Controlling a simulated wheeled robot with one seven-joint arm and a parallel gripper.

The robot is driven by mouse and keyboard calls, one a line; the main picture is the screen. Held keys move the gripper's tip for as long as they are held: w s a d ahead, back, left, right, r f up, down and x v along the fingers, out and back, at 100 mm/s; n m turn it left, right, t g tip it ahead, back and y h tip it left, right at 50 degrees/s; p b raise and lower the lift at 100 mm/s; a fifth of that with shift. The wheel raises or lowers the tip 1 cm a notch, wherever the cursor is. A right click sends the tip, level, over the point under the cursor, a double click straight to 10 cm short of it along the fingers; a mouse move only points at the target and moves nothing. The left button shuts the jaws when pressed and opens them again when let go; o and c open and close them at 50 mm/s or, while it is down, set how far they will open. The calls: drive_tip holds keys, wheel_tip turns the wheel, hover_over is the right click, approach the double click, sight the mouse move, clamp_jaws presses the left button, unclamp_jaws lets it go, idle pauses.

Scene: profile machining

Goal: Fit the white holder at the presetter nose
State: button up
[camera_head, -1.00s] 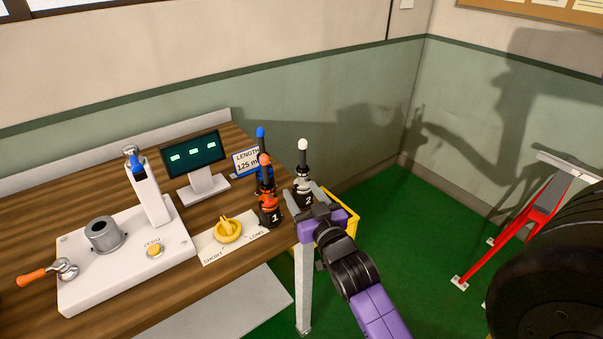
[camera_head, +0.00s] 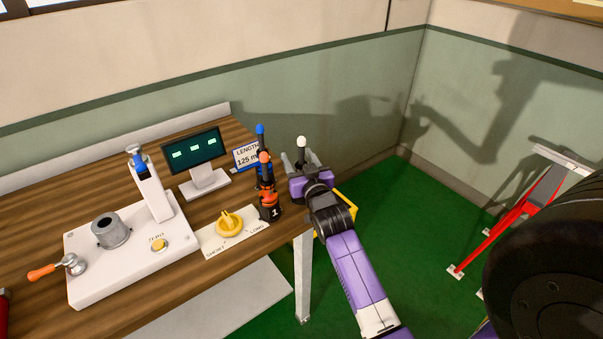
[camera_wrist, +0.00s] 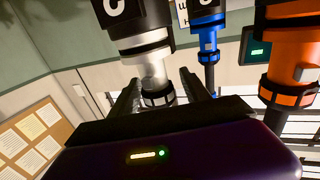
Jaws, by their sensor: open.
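The white holder (camera_head: 301,150) stands upright at the right end of the bench, with a white ball on its dark stem. Its lower body is hidden behind my gripper (camera_head: 299,164) in the head view. My gripper is open, with its fingers around the white holder. In the wrist view, the white holder (camera_wrist: 155,72) shows between the two fingers (camera_wrist: 160,93); I cannot tell whether they touch it. The presetter (camera_head: 90,276) has a white base on the bench. Its nose is a grey open cylinder (camera_head: 111,231), apart from my gripper at the left.
The orange holder (camera_head: 267,192) and blue holder (camera_head: 260,142) stand close left of my gripper. A yellow knob (camera_head: 229,222), a screen (camera_head: 193,150) and the presetter's upright column (camera_head: 151,190) stand between them and the nose. An orange-handled lever (camera_head: 45,272) is at the left.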

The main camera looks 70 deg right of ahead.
clamp_jaws()
drive_tip(key=shift+r, duration=0.1)
idle(1.3)
